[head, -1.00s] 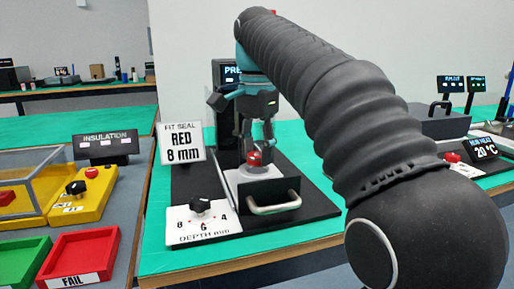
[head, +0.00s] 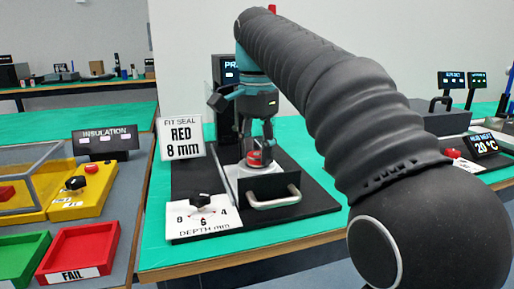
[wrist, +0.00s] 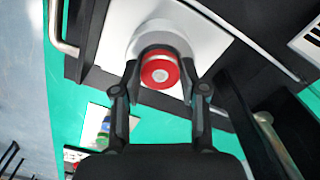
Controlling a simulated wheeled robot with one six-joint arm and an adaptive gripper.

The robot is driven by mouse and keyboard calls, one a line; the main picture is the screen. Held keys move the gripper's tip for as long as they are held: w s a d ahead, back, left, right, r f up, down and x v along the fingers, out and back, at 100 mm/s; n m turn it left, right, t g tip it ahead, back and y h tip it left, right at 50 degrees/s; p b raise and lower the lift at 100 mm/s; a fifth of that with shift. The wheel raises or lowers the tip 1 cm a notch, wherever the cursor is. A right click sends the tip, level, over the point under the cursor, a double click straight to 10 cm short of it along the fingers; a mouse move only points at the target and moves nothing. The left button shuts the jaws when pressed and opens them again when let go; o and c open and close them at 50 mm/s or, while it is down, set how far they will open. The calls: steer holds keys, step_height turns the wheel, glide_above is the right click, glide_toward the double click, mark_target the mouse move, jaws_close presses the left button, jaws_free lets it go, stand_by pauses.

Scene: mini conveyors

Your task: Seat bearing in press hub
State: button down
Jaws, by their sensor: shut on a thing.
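A red ring-shaped part with a grey centre, which I take as the bearing (head: 260,157), sits between my fingertips. It also shows in the wrist view (wrist: 160,70). My gripper (head: 259,150) points down and is shut on its sides. The pale round press hub (wrist: 147,32) lies just beneath or behind the bearing on a light plate. I cannot tell if the bearing touches the hub or is inside it. The press drawer (head: 268,189) with its pale bar handle (head: 274,201) is in front of the gripper.
A sign (head: 181,138) reads "FIT SEAL RED 8 mm". A depth dial (head: 203,219) stands front left of the press. A dark press post is behind the gripper. Red FAIL (head: 80,250) and green trays (head: 22,258) are at left.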

steer(key=shift+f, duration=0.4)
steer(key=c, duration=0.5)
jaws_free()
steer(key=shift+c, duration=0.2)
